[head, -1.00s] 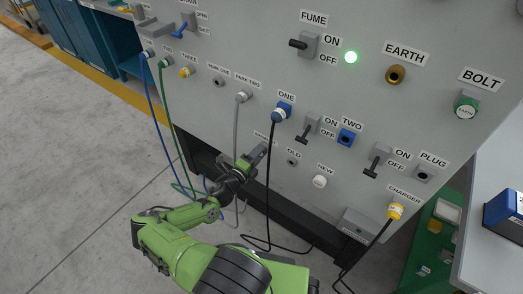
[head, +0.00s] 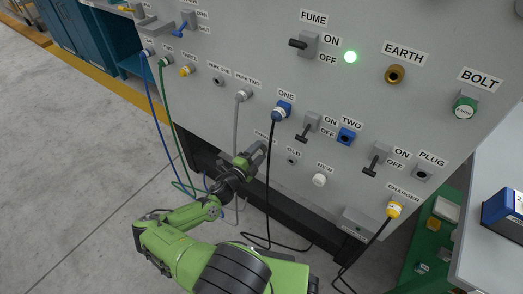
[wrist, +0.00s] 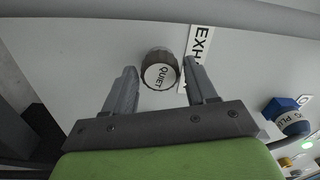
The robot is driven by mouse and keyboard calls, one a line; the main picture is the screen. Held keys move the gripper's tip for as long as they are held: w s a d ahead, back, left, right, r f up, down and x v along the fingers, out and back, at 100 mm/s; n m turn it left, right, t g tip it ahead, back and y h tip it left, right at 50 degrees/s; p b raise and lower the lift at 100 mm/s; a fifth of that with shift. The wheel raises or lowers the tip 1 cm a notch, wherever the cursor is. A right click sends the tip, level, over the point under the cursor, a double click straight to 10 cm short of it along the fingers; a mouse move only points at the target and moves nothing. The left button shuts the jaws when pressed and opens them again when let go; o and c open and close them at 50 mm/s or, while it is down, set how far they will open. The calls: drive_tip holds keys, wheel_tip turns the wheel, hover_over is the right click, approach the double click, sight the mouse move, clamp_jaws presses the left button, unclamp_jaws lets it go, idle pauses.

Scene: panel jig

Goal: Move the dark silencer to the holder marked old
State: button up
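The dark silencer (wrist: 159,70) is a short dark round cap with a pale face lettered QUIET. It sits on the grey panel beside a partly visible label starting EXH. My gripper (wrist: 160,76) is open, with one finger on each side of the silencer and a narrow gap showing on both sides. In the head view my gripper (head: 253,155) is close to the panel and hides the silencer. The holder marked OLD (head: 291,160) is a small, empty-looking round fitting to the right of my gripper. A white cap (head: 319,180) sits at NEW.
A grey cable (head: 236,130) hangs left of my gripper. A black lever (head: 307,130) and the blue socket TWO (head: 346,137) are above OLD.

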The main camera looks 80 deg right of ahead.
drive_tip(key=shift+o, duration=1.1)
drive_tip(key=p+v, duration=0.2)
drive_tip(key=v, duration=0.7)
